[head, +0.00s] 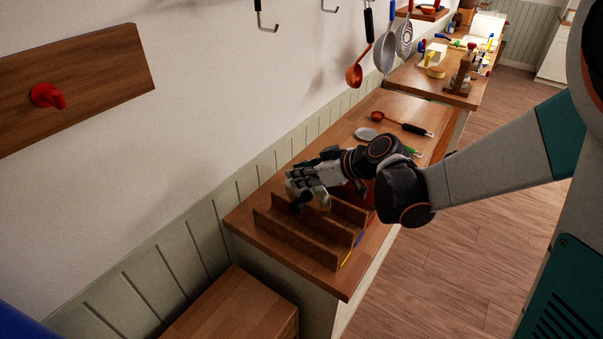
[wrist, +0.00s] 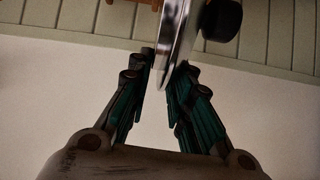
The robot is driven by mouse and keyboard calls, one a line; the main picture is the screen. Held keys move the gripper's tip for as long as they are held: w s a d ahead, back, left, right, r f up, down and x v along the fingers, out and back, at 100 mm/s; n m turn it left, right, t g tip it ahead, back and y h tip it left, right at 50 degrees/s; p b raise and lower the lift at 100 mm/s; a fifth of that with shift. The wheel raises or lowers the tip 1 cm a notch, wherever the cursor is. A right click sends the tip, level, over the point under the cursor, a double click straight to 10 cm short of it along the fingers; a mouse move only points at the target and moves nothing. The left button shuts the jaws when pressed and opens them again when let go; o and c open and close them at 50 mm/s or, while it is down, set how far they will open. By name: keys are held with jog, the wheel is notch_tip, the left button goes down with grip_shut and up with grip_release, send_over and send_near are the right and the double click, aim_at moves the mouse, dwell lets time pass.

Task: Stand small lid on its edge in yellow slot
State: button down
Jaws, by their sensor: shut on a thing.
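My gripper (head: 305,186) is above the wooden rack and shut on the small lid. In the wrist view, the lid (wrist: 174,38) is a shiny metal-rimmed disc seen nearly edge-on between my fingertips (wrist: 165,75), with a black knob (wrist: 222,20) to its right. In the head view, my fingers partly hide the lid (head: 321,203). The brown slotted rack (head: 292,240) stands on the near end of the counter. Whether the lid touches a divider is unclear.
A lower wooden cabinet (head: 232,308) stands in front of the counter.

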aim_at(302, 193)
jog(key=shift+f+b, duration=1.55)
jog(key=shift+f, duration=0.35)
jog(key=shift+f+b, duration=1.1)
jog(key=shift+f, duration=0.15)
jog(key=c, duration=1.4)
grip_release()
jog(key=shift+o, duration=0.2)
jog(key=v, duration=1.2)
jog(key=shift+o, duration=0.4)
jog(key=shift+r, duration=0.1)
jog(key=o, duration=1.2)
